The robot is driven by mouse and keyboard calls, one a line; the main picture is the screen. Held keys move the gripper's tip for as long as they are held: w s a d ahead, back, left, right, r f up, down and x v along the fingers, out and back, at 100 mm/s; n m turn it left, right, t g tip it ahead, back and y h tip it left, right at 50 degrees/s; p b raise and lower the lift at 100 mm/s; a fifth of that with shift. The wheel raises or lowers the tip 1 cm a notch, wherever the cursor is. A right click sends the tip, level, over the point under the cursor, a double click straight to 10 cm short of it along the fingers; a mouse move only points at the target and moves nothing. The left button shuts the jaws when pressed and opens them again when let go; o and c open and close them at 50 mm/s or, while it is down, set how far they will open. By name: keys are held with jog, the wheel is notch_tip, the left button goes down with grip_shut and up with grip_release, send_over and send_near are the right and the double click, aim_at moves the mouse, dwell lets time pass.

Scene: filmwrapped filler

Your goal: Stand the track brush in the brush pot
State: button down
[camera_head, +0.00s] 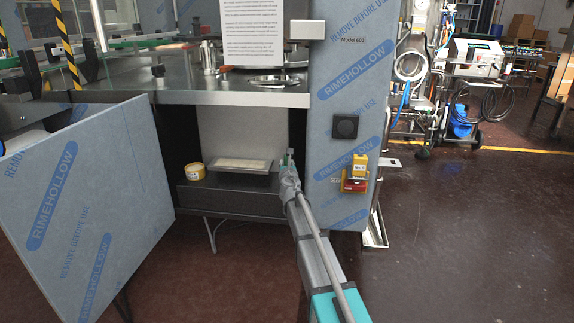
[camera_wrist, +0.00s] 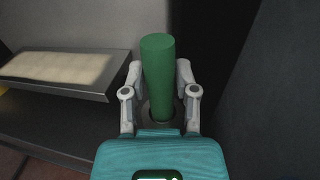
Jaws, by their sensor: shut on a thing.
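The track brush (camera_wrist: 158,55) shows in the wrist view as a thick green cylinder, standing roughly upright between the fingers. My gripper (camera_wrist: 160,78) is shut on it, one grey finger on each side. A dark round rim (camera_wrist: 148,119) shows around the brush's lower part; it may be the brush pot, but I cannot tell whether the brush is inside it. In the head view my gripper (camera_head: 289,172) is at the right side of the open compartment, with a small bit of green at its tip. The brush's lower end is hidden.
A shallow tray with a pale filling (camera_head: 242,165) lies left of my gripper on the dark compartment shelf (camera_head: 235,199). A yellow tub (camera_head: 195,171) stands farther left. The film-wrapped panel (camera_head: 345,120) is close on the right; an open door (camera_head: 90,210) stands at left.

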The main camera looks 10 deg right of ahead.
jog(key=shift+c, duration=1.5)
grip_release()
jog(key=shift+s, duration=0.1)
jog(key=s+a, duration=0.1)
jog(key=s, duration=1)
jog(key=shift+s+a, duration=0.25)
jog(key=shift+s, duration=0.1)
